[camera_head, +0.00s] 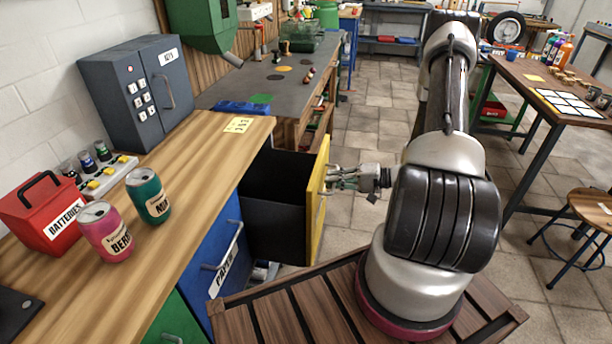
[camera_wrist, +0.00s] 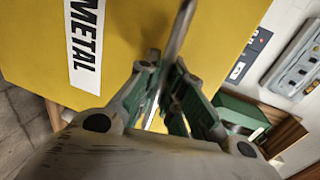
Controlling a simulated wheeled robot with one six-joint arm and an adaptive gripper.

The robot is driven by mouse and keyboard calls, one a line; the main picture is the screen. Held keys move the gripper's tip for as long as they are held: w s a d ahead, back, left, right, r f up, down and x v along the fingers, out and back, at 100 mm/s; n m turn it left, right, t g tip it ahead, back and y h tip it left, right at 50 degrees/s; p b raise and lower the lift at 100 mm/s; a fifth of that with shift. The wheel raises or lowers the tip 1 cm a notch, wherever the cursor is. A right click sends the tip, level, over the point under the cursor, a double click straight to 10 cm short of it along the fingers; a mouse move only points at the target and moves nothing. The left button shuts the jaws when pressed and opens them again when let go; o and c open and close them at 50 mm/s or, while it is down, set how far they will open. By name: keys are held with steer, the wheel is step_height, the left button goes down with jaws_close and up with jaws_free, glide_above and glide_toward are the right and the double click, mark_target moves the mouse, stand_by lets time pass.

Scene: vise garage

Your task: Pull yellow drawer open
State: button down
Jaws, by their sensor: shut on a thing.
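The yellow drawer (camera_head: 316,200) stands pulled out from under the wooden counter, with its dark, empty-looking inside showing in the head view. Its yellow front carries a white METAL label in the wrist view (camera_wrist: 40,45). A metal bar handle (camera_wrist: 180,30) runs along the front. My gripper (camera_head: 332,181) is at the outer side of the drawer front, and in the wrist view its fingers (camera_wrist: 170,90) close around the handle. The exact finger contact is partly hidden by the fingers themselves.
The wooden counter (camera_head: 205,150) holds a red batteries box (camera_head: 42,215), two cans and a grey key cabinet (camera_head: 135,90). A blue drawer (camera_head: 228,262) and a green drawer (camera_head: 175,318) sit nearer, both below the counter. Tiled floor (camera_head: 375,125) is open beyond the yellow drawer.

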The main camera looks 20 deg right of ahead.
steer(key=f+v, duration=0.1)
steer(key=v, duration=0.7)
steer(key=shift+s+d+f, duration=0.2)
steer(key=shift+d+f, duration=0.05)
steer(key=shift+f, duration=0.15)
steer(key=c, duration=1.5)
jaws_free()
steer(key=shift+c, duration=0.2)
steer(key=v, duration=1.2)
